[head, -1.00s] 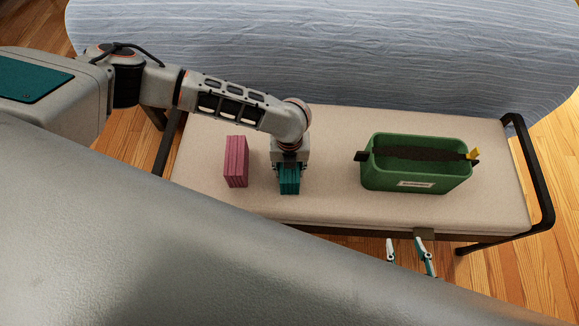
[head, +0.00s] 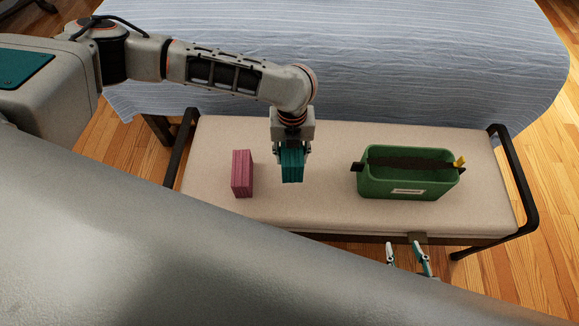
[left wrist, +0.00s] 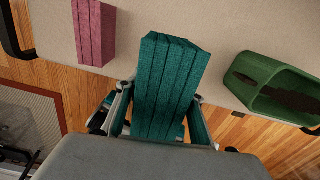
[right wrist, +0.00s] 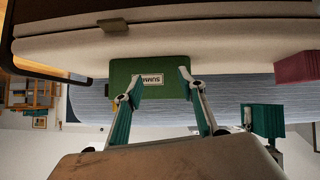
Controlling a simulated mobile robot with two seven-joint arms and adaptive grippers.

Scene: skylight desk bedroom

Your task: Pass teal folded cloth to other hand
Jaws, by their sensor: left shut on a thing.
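The teal folded cloth (head: 292,166) is held upright in my left gripper (head: 291,150), above the bench. In the left wrist view the cloth (left wrist: 166,85) stands between the fingers, which are shut on its sides. It also shows at the right of the right wrist view (right wrist: 268,121). My right gripper (head: 405,257) is at the bench's front edge, below the green bin in the head view. In the right wrist view its fingers (right wrist: 160,95) are spread wide with nothing between them.
A pink folded cloth (head: 242,173) stands on the beige bench (head: 310,207), left of the teal one. A green bin (head: 405,187) with a label and dark contents stands at the bench's right. Black rails flank the bench. A bed with a blue striped cover (head: 400,60) is behind.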

